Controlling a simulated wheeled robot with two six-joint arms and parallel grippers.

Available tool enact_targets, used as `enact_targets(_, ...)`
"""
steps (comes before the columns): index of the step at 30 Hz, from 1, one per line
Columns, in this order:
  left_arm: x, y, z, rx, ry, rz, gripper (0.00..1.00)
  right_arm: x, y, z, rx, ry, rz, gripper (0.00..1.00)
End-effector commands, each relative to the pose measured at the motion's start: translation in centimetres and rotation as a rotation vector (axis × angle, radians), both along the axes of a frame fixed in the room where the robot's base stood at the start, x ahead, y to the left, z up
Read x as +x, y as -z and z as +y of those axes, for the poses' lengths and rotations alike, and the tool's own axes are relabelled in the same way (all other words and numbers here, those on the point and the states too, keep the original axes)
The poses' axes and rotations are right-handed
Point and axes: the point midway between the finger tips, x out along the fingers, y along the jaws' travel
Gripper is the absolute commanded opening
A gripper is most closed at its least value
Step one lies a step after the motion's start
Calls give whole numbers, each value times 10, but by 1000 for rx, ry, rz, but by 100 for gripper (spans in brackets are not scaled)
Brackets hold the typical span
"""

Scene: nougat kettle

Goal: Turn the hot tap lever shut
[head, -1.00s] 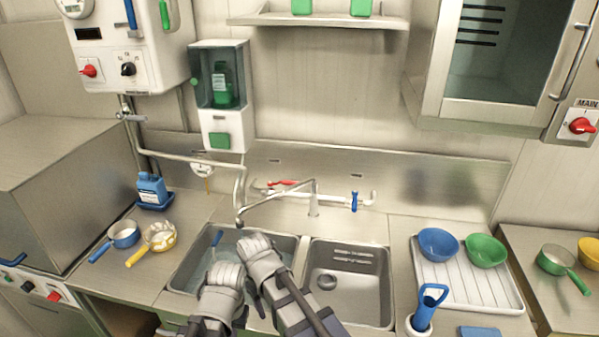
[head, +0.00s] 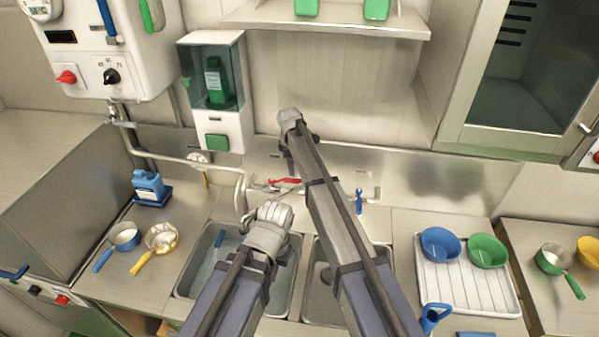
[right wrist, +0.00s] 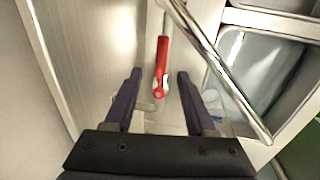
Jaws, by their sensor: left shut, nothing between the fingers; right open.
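The red hot tap lever (head: 285,181) is on the wall tap behind the sinks. In the right wrist view the red lever (right wrist: 162,68) lies lengthwise in the gap between my right fingers; I cannot tell how far beyond the tips it is. My right gripper (head: 290,165) is open and empty above the lever, fingers pointing down; its spread fingers also show in the right wrist view (right wrist: 159,75). My left gripper (head: 272,212) is shut and empty, in front of the tap over the left sink. My arms hide much of the spout.
The metal spout (right wrist: 215,70) runs close beside my right finger. A blue lever (head: 359,200) is on the tap's right side. The left sink (head: 190,270) holds something blue. A soap dispenser (head: 212,90) hangs at upper left. A white rack (head: 470,290) with bowls is at right.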

Motion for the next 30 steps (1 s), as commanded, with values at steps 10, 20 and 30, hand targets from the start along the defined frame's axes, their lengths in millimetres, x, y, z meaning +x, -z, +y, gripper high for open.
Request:
enact_targets(10,0,11,0,0,-1,0,0,1,11,-1,0,1,0,56)
enact_targets(20,0,49,0,-1,-3,-2,0,8,49,-2,0,1,0,56)
enact_targets(30,0,78,0,0,2,-2,0,14,78,-3,0,2,0,56)
